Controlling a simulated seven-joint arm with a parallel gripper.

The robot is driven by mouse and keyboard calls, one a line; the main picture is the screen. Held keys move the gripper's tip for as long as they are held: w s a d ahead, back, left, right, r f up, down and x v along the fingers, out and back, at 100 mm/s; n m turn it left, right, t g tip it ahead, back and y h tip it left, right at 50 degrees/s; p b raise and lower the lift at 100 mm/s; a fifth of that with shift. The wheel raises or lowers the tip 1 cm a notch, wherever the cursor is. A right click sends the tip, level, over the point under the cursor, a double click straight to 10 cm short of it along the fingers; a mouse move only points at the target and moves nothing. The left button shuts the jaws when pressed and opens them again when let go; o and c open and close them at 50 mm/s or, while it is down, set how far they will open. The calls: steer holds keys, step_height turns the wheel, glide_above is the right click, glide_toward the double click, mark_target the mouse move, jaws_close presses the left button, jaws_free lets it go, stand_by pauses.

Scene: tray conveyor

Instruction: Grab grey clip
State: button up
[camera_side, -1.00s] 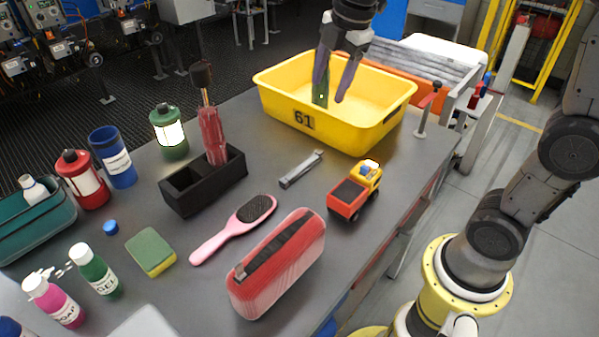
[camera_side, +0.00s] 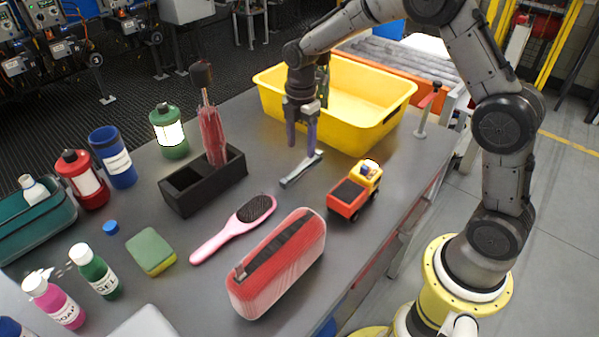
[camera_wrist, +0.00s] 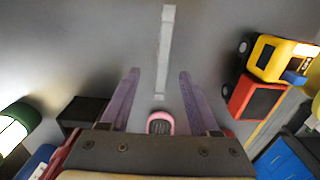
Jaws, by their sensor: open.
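The grey clip (camera_side: 300,169) is a thin, long bar lying flat on the table between the black holder and the toy truck. My gripper (camera_side: 302,150) is above the far end of the clip, pointing down, with its fingers spread and nothing between them but the view of the clip. In the wrist view the clip (camera_wrist: 165,50) runs up and down the picture, and its lower end lies between the lines of the two open purple-grey fingers (camera_wrist: 158,88). I cannot tell whether the fingertips touch the table.
A toy truck (camera_side: 350,199) stands right of the clip. A yellow tub (camera_side: 385,128) is behind my gripper. A black holder (camera_side: 178,203) with a red umbrella (camera_side: 211,135) is to the left. A pink hairbrush (camera_side: 225,236) and a red case (camera_side: 280,275) lie in front.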

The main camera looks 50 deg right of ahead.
mark_target(302, 167)
steer(key=shift+s+a+f, duration=0.1)
steer(key=shift+s+f, duration=0.05)
steer(key=shift+f, duration=1.4)
steer(key=shift+s+f, duration=0.15)
steer(key=shift+f, duration=1.35)
jaws_close()
